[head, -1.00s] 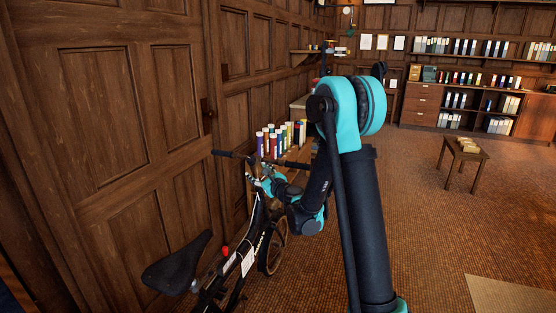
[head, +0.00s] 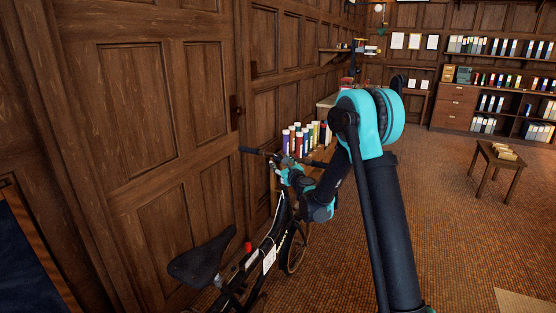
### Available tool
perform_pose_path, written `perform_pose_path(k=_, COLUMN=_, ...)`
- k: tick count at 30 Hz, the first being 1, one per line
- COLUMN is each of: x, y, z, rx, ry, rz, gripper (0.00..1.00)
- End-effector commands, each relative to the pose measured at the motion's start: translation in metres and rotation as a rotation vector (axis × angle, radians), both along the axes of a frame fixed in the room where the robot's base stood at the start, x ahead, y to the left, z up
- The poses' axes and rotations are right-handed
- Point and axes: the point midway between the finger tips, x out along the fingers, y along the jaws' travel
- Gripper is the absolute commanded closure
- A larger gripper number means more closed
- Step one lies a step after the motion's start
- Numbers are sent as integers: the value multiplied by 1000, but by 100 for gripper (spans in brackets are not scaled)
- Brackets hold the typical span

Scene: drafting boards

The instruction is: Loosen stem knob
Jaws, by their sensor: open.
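A black bicycle (head: 275,240) leans along the wood-panelled wall, its saddle (head: 203,257) near the camera and its handlebar (head: 247,150) farther off. My gripper (head: 284,168) is at the handlebar's middle, around the top of the stem. It is small and partly hidden by my own arm, and its fingers are hard to make out. The stem knob itself cannot be told apart at this size. I cannot tell whether my gripper touches the stem.
Several coloured tubes (head: 303,140) stand on a wooden bench just behind the handlebar. A small wooden stool (head: 493,165) with things on it stands at right. Shelves with binders (head: 497,100) line the far wall. The tiled floor (head: 440,230) at right is open.

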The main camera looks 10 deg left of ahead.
Motion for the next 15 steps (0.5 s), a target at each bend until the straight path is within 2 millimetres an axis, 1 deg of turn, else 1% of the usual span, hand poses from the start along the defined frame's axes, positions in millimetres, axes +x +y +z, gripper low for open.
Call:
perform_pose_path(k=1, x=8, y=4, z=0, rx=0, ry=0, rz=0, gripper=42)
perform_pose_path(k=3, x=18, y=9, z=0, rx=0, ry=0, rz=0, gripper=42)
perform_pose_path(k=6, x=28, y=15, z=0, rx=0, ry=0, rz=0, gripper=42)
perform_pose_path(k=10, x=36, y=18, z=0, rx=0, ry=0, rz=0, gripper=42)
perform_pose_path(k=15, x=39, y=20, z=0, rx=0, ry=0, rz=0, gripper=42)
